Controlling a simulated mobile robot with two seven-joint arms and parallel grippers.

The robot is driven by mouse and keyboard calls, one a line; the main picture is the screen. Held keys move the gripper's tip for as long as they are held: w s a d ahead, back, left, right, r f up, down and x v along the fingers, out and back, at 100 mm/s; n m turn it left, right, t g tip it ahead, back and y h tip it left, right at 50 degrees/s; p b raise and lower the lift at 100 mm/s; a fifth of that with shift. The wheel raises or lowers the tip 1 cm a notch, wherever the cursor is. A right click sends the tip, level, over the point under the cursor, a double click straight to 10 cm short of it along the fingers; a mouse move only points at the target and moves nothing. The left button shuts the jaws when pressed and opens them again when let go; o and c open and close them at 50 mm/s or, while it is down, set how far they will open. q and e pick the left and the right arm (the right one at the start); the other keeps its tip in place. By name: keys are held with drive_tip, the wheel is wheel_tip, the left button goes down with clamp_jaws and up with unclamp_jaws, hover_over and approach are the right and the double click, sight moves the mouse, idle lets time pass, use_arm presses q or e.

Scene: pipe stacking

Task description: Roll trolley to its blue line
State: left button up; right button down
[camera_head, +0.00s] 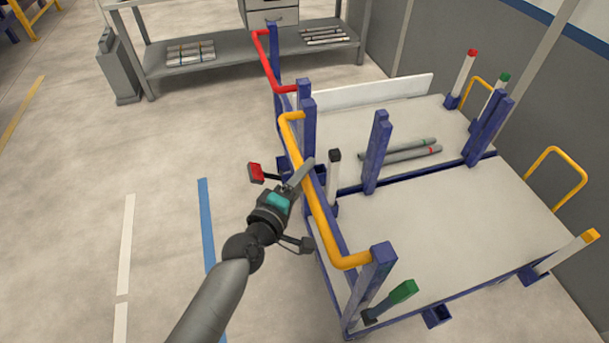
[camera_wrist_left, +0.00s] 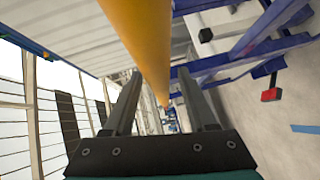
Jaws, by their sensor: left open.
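The near trolley has a pale deck (camera_head: 440,235), blue corner posts and a yellow handle bar (camera_head: 322,215) along its left side. My left gripper (camera_head: 302,173) is at this bar. In the left wrist view, the yellow bar (camera_wrist_left: 143,35) runs between the two open fingers (camera_wrist_left: 160,88); contact with it cannot be told. A blue line (camera_head: 207,225) lies on the floor left of the trolley, apart from it. It also shows in the left wrist view (camera_wrist_left: 305,129). My right gripper is not in view.
A second trolley with a red handle (camera_head: 265,62) and pipes (camera_head: 400,150) stands just behind. A red block (camera_head: 256,172) on a bar sticks out low beside the trolleys. A grey shelf (camera_head: 220,50) stands at the back. The floor at left is clear, with white dashes (camera_head: 126,245).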

use_arm(q)
drive_tip(key=shift+w+d, duration=0.1)
drive_tip(key=shift+w, duration=0.05)
clamp_jaws()
idle(0.4)
idle(1.0)
